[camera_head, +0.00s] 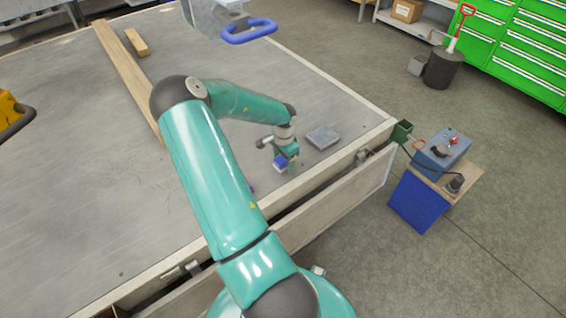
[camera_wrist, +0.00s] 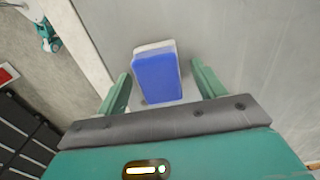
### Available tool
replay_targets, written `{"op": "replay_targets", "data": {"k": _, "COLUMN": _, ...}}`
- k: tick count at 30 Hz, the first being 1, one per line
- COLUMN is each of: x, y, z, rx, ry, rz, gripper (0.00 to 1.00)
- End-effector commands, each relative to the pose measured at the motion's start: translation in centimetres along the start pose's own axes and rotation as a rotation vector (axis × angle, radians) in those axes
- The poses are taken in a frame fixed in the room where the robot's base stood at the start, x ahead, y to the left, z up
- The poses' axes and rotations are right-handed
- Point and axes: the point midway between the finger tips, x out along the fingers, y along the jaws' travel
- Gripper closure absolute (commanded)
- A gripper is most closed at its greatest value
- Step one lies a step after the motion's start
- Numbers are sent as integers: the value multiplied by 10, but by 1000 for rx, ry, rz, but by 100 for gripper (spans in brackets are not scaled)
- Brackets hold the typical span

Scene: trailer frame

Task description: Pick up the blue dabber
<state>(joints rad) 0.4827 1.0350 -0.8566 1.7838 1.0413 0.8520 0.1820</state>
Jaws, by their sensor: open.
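The blue dabber (camera_wrist: 157,78) is a blue block with a pale edge, lying on the grey trailer bed in the wrist view. In the head view it shows as a small blue patch (camera_head: 280,163) near the bed's front edge, partly hidden by my gripper (camera_head: 286,153). My gripper is open in the wrist view (camera_wrist: 161,73), one green finger on each side of the dabber. A gap shows between the dabber and both fingers. I cannot tell how far above the bed the fingertips are.
A flat grey box (camera_head: 323,137) lies on the bed just right of my gripper. Long wooden planks (camera_head: 125,75) lie at the left. A blue-handled thing (camera_head: 249,31) is at the back. The bed's raised front rim (camera_head: 325,170) runs close by.

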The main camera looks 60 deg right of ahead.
Motion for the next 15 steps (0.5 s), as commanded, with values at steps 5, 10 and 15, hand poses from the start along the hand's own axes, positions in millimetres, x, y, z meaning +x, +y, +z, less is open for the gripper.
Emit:
{"op": "replay_targets", "data": {"k": 5, "x": 0, "y": 0, "z": 0, "rx": 0, "ry": 1, "rz": -1, "gripper": 31}}
{"op": "replay_targets", "data": {"k": 10, "x": 0, "y": 0, "z": 0, "rx": 1, "ry": 0, "rz": -1, "gripper": 58}}
{"op": "replay_targets", "data": {"k": 15, "x": 0, "y": 0, "z": 0, "rx": 1, "ry": 1, "rz": -1, "gripper": 80}}
